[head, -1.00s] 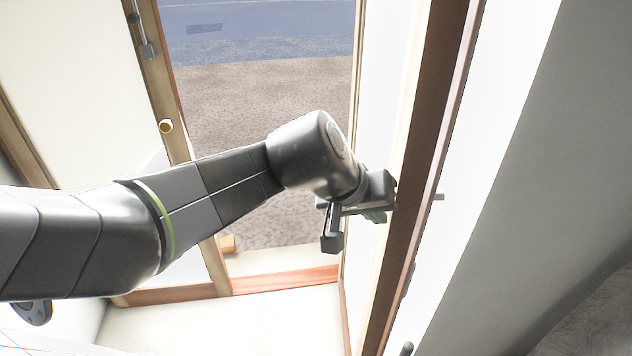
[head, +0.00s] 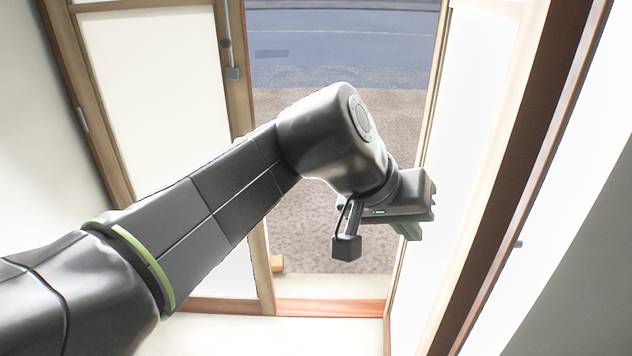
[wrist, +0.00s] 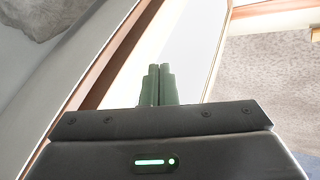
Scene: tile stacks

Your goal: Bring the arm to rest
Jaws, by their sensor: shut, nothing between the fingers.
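My gripper (head: 408,230) is at the end of my arm, which reaches from the lower left to the middle of the head view. It is raised in front of a doorway. In the wrist view its two green fingers (wrist: 158,84) are side by side and shut, with nothing held. In the head view the fingers are mostly hidden behind the gripper body.
An open doorway shows brown ground (head: 310,200) and a grey-blue road (head: 330,60) outside. A white door panel (head: 150,90) with a wooden frame stands at left. A white panel (head: 455,150) with wooden edges stands at right, close to my gripper. A reddish sill (head: 330,308) crosses the bottom.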

